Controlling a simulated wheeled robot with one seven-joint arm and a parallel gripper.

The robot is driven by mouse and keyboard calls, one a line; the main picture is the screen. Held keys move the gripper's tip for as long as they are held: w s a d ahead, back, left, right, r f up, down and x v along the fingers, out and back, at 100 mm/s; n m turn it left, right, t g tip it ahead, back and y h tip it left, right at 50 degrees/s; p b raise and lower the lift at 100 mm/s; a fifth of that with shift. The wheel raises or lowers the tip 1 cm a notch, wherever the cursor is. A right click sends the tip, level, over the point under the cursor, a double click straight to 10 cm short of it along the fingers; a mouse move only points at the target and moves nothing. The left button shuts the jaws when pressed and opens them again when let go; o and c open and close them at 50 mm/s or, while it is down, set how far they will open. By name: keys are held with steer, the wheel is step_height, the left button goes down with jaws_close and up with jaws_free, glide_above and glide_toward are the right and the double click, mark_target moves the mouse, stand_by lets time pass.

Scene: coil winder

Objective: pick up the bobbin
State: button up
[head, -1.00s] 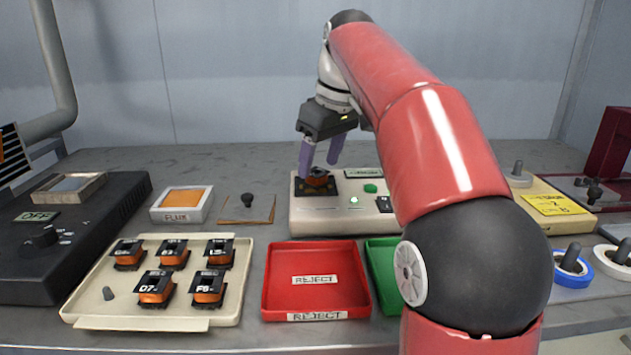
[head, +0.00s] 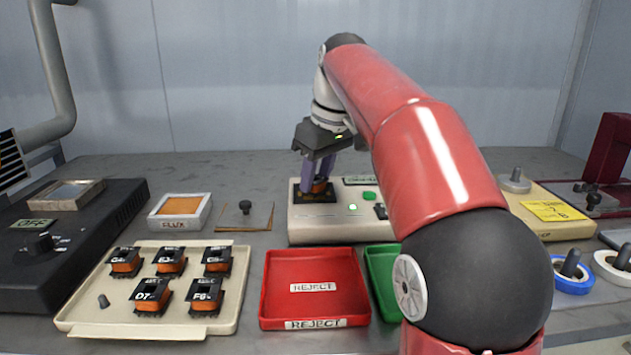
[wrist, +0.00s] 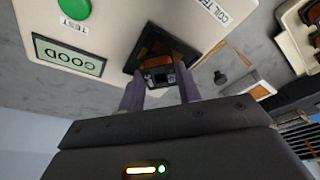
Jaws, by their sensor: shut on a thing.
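The bobbin (head: 320,186), with an orange winding and black flanges, sits at the black socket (head: 304,196) on the left end of the cream coil tester (head: 330,225). My gripper (head: 318,182) points down over the socket, its purple fingers shut on the bobbin from both sides. In the wrist view the bobbin (wrist: 158,73) shows between the fingertips (wrist: 160,85), over the black socket (wrist: 183,48). The fingers hide part of it. I cannot tell whether it is clear of the socket. The tester display (wrist: 68,56) reads GOOD.
A cream tray (head: 235,295) holding several bobbins is at front left. A red REJECT bin (head: 315,270) and a green bin (head: 380,275), partly hidden by my arm, stand in front of the tester. A flux dish (head: 181,208) and a knobbed plate (head: 245,215) are left of it.

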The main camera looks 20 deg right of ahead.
steer(key=shift+r, duration=0.15)
step_height(320, 180, up, 10)
steer(key=p, duration=0.1)
steer(key=shift+p, duration=0.4)
steer(key=shift+a, duration=0.1)
